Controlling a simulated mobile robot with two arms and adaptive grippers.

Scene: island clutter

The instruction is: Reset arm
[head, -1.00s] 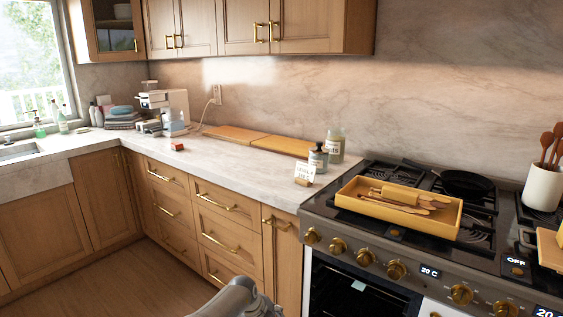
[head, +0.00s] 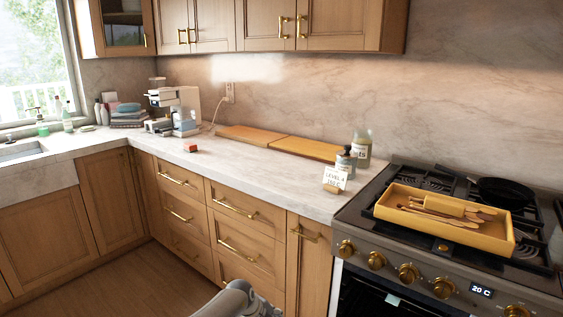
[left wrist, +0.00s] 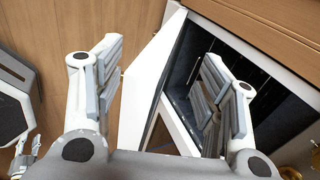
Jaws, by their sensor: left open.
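My left gripper (left wrist: 158,95) is open and empty in the left wrist view, its two fingers spread apart. Behind it are a light wood panel (left wrist: 120,28) and a white-edged dark opening. In the head view only a grey part of my arm (head: 243,300) shows at the bottom centre, in front of the drawers; no fingers show there.
The oven and stove (head: 420,270) stand at the right, with a yellow tray (head: 505,240) of wooden utensils and a black pan (head: 503,192) on top. The counter (head: 240,178) holds cutting boards (head: 305,147), bottles and a coffee machine (head: 180,108). The floor (head: 130,285) is clear at lower left.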

